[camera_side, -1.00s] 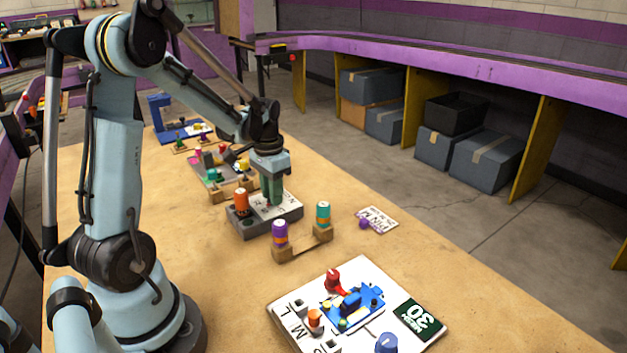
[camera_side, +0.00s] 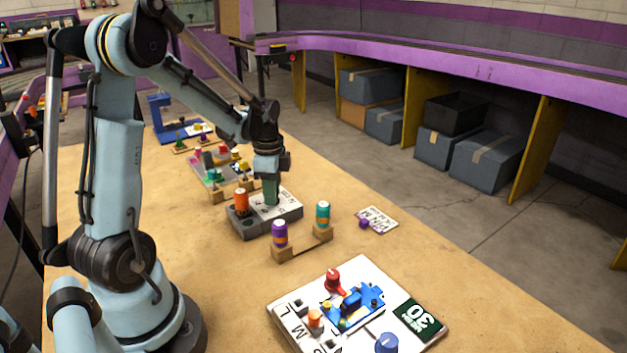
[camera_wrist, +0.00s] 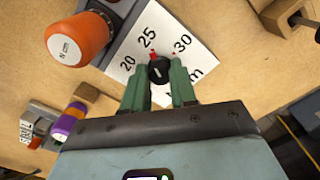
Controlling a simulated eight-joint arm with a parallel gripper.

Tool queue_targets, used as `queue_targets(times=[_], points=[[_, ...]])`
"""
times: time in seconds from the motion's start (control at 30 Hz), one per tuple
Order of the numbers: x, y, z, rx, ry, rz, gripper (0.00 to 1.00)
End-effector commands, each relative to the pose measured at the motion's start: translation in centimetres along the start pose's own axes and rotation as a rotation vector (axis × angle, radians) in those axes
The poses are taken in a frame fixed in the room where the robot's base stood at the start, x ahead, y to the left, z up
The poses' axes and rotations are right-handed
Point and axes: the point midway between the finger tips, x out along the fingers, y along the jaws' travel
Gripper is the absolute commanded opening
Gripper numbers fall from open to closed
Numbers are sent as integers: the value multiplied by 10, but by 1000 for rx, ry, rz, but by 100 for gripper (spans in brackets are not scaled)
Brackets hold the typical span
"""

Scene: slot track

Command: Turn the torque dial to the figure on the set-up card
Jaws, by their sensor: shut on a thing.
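The torque dial is a small black knob (camera_wrist: 160,70) on a white plate (camera_wrist: 184,28) marked 20, 25, 30 and "N m". Red marks show beside the knob, one below the 25 and a smaller one near the 30; I cannot tell exactly where the knob points. My gripper (camera_wrist: 159,76) is shut on the knob, one green finger on each side. In the side view my gripper (camera_side: 271,192) stands over the grey dial block (camera_side: 256,229), and the knob is hidden. A dark green card (camera_side: 420,318) on the white board reads 30, upside down.
An orange cylinder (camera_side: 241,201) stands on the block beside my gripper. The white board (camera_side: 270,309) carries several coloured parts.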

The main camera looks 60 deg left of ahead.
Motion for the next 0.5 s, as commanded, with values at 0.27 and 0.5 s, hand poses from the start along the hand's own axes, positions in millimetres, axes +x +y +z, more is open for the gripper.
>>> queue_targets(times=[0.27,0.5], points=[[0,-1,-1,72,3,-2,0],[0,-1,-1,82,4,-2,0]])
